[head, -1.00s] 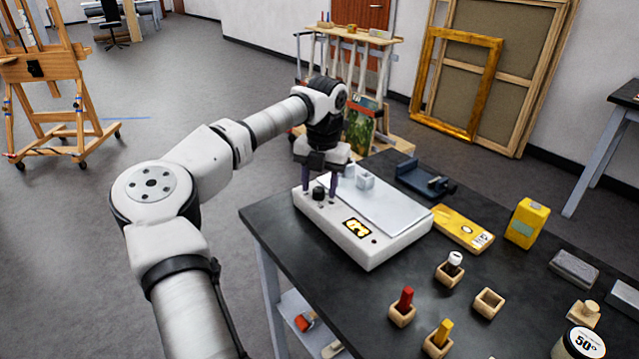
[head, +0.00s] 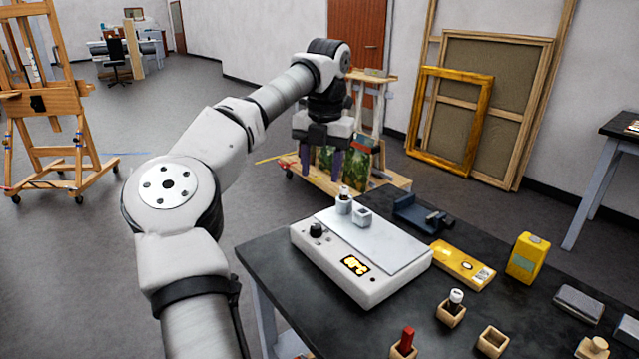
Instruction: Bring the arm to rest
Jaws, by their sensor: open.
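My arm reaches up and forward from the lower left in the head view. My gripper (head: 320,170) hangs pointing down, its dark fingers apart and empty. It is raised above and behind the white hot plate device (head: 345,280), clear of it. A small bottle (head: 344,200) and a small pale cube (head: 362,216) stand at the far end of that top.
The dark table (head: 270,255) also bears a dark clamp-like tool (head: 422,214), a yellow flat box (head: 463,263), a yellow carton (head: 527,257) and small wooden holders (head: 492,342). A wooden cart (head: 375,170) with a painting stands behind. An easel (head: 50,110) stands far left, with open floor between.

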